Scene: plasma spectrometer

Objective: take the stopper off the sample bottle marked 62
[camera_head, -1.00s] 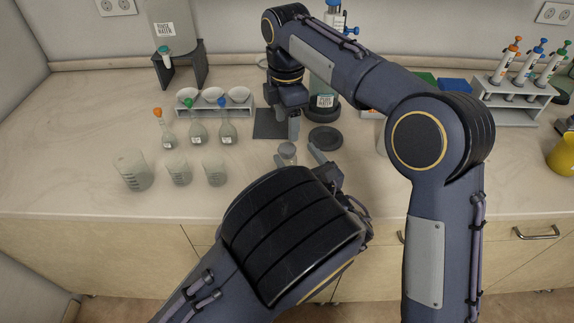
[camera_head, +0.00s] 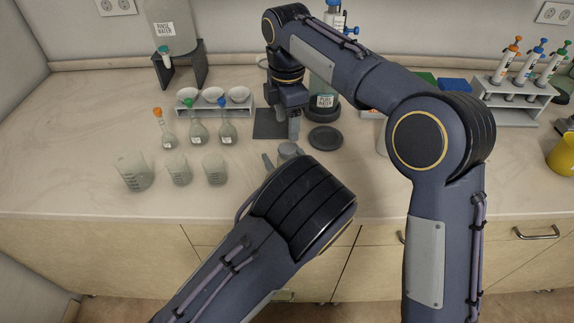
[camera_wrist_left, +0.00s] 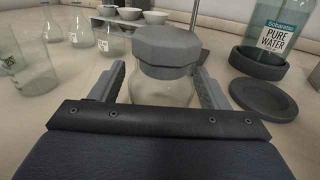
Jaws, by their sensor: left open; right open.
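A clear bottle with a wide grey faceted stopper (camera_wrist_left: 167,50) stands upright on the bench. The stopper (camera_head: 289,149) also shows in the head view, partly hidden by my left wrist. No number can be read on the bottle. In the left wrist view my left gripper (camera_wrist_left: 163,86) is open, one finger on each side of the bottle below the stopper; I cannot tell whether they touch the glass. In the head view one left finger shows left of the bottle.
Three stoppered flasks (camera_head: 197,134) and three beakers (camera_head: 179,172) stand to the left, near a rack of white bowls (camera_head: 240,97). A pure water bottle (camera_head: 322,92) and a dark round disc (camera_head: 325,138) are behind right. The front left bench is clear.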

